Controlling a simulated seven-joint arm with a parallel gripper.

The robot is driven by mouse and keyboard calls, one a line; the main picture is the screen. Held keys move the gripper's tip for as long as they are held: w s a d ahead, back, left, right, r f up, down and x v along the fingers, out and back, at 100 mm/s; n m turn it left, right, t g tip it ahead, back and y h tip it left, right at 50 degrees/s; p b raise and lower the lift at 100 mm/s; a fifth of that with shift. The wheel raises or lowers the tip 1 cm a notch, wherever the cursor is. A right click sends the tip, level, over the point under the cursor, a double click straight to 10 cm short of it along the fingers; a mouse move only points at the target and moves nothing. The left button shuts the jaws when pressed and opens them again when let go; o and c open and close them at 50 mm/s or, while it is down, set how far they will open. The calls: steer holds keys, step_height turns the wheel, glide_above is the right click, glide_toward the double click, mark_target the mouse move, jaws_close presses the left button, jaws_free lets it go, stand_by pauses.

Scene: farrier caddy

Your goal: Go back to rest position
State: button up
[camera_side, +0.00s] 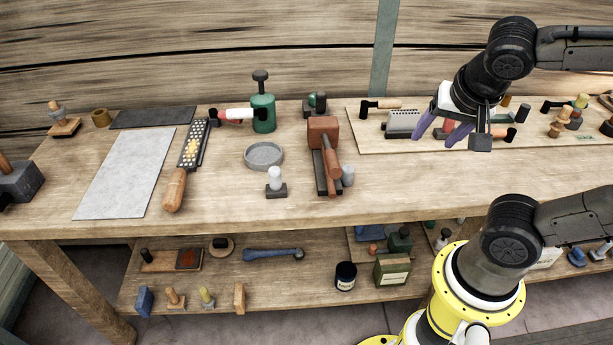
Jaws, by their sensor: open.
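My gripper (436,136) is at the upper right, above the light board (385,142) at the back right of the workbench. Its purple fingers are apart and point down to the left. I see nothing held between them. A grey perforated block (402,122) is behind and beside the fingers; whether they touch it cannot be told. My wrist hides part of the board and some of the tools on it.
The bench (240,190) holds a rasp (188,160), a green bottle (263,114), a round grey dish (263,155) and a wooden mallet (324,138). Small tools crowd the board's right end. The bench front below my gripper is clear. A lower shelf (215,270) holds more items.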

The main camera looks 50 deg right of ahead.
steer(key=s+a+n+t+y, duration=0.1)
steer(key=a+n+y, duration=0.2)
steer(key=n, duration=0.9)
steer(key=shift+s+a+r+t+y, duration=0.2)
steer(key=shift+s+a+t+y, duration=0.15)
steer(key=shift+a, duration=1.1)
